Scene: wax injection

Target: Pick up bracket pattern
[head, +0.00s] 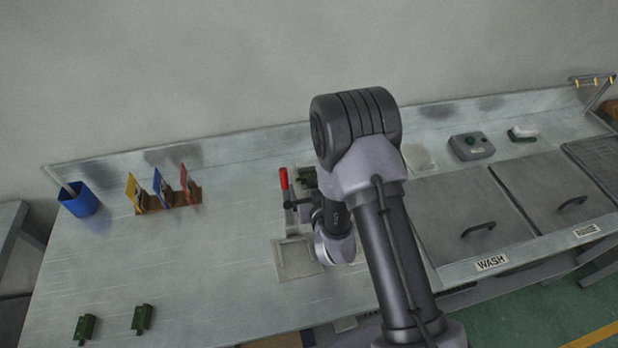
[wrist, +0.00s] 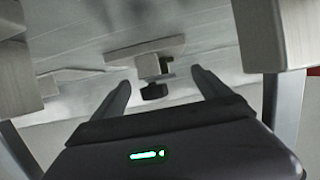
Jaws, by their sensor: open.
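Two small green bracket-shaped pieces, which look like bracket patterns, lie apart on the bench at the lower left of the head view, one on the left (head: 85,328) and one to its right (head: 143,319). My gripper (wrist: 161,82) shows in the wrist view with its two fingers wide apart and nothing held between them. Past the fingertips is a pale block with a dark knob (wrist: 154,91); I cannot tell what it belongs to. No green piece shows in the wrist view.
A red-handled device (head: 284,180) stands by my arm, partly hidden. A blue cup (head: 80,203) and a rack of coloured cards (head: 184,197) stand at the back left. Lidded WASH (head: 470,205) and RINSE tanks are at right, near a grey button box (head: 471,147). The left bench is mostly clear.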

